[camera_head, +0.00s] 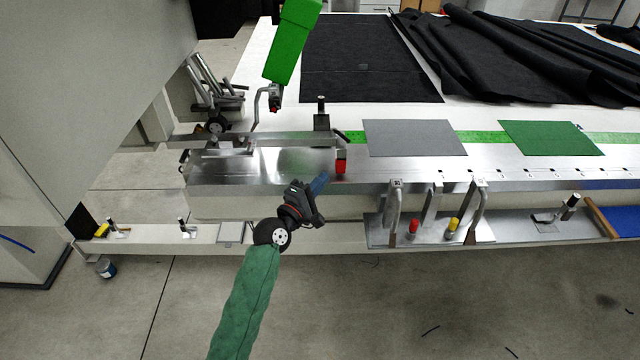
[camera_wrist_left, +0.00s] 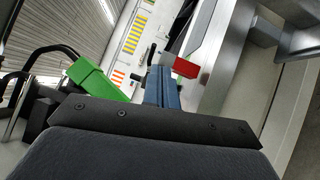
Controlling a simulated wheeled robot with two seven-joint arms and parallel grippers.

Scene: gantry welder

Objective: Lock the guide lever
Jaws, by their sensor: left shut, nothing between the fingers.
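A metal guide bar (camera_head: 270,139) runs along the near edge of the welder table. A short lever with a red end (camera_head: 340,166) hangs down at its right end; the red part also shows in the left wrist view (camera_wrist_left: 186,67). My left gripper (camera_head: 321,182) has blue fingers that are shut and empty. They point up and right, just below and left of the red end. In the left wrist view the shut fingertips (camera_wrist_left: 160,72) appear close beside the red part; I cannot tell whether they touch. My right gripper is in neither view.
A green welder head (camera_head: 292,42) hangs above the guide bar. An upright clamp (camera_head: 321,115) stands behind the red end. A lower shelf (camera_head: 375,235) carries metal handles with red and yellow caps to the right. The floor in front is mostly clear.

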